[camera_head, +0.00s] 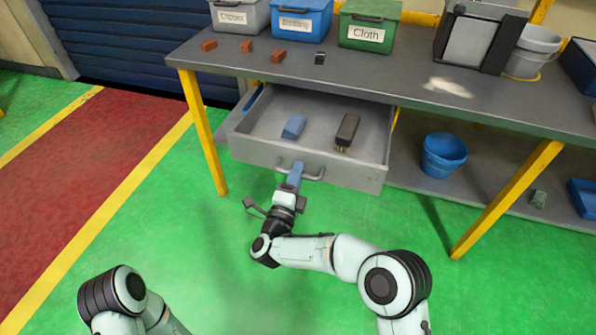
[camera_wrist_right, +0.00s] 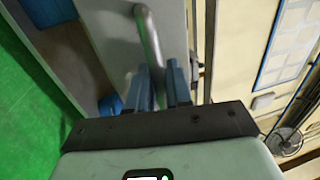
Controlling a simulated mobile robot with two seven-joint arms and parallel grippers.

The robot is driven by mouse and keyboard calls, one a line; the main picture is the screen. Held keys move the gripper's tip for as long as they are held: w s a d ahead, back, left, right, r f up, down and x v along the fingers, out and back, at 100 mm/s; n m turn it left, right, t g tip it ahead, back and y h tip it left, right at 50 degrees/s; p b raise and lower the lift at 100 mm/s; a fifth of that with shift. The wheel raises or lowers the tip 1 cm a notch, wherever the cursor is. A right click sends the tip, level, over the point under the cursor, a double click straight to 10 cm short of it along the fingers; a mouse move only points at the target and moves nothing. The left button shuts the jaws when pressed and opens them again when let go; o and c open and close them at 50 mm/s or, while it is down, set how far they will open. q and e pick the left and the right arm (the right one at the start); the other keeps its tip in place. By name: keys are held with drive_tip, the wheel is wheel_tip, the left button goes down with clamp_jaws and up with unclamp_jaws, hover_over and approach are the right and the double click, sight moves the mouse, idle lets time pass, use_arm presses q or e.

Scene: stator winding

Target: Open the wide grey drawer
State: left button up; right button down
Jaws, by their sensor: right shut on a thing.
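The wide grey drawer (camera_head: 267,155) is pulled out from under the workbench in the head view, with its inside showing. A blue block (camera_head: 294,127) and a dark brush-like item (camera_head: 347,131) lie in it. My right gripper (camera_head: 294,174) is at the drawer's front, shut on its bar handle (camera_head: 315,176). In the right wrist view the blue fingers (camera_wrist_right: 161,88) stand on either side of the handle bar (camera_wrist_right: 150,45). Of my left arm only a link shows at the bottom left; its gripper is out of view.
On the workbench (camera_head: 400,75) stand labelled grey, blue and green (camera_head: 369,28) boxes, several small brown blocks and a dark holder. A blue bucket (camera_head: 443,155) stands on the lower shelf. Yellow legs (camera_head: 203,135) flank the drawer. The green floor in front is clear.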

use_arm(q)
drive_tip(key=shift+s+a, duration=0.1)
drive_tip(key=shift+s, duration=0.25)
use_arm(e)
drive_tip(key=shift+s+a, duration=0.3)
drive_tip(key=shift+s, duration=0.4)
drive_tip(key=c, duration=1.2)
unclamp_jaws()
drive_tip(key=shift+c, duration=0.2)
drive_tip(key=shift+s, duration=0.1)
use_arm(q)
drive_tip(key=shift+t, duration=0.6)
drive_tip(key=w+r, duration=0.1)
drive_tip(key=w+r+p, duration=0.2)
drive_tip(key=shift+w+d+r, duration=0.25)
drive_tip(key=shift+w, duration=0.1)
use_arm(e)
drive_tip(key=v, duration=1.3)
drive_tip(key=shift+f, duration=0.1)
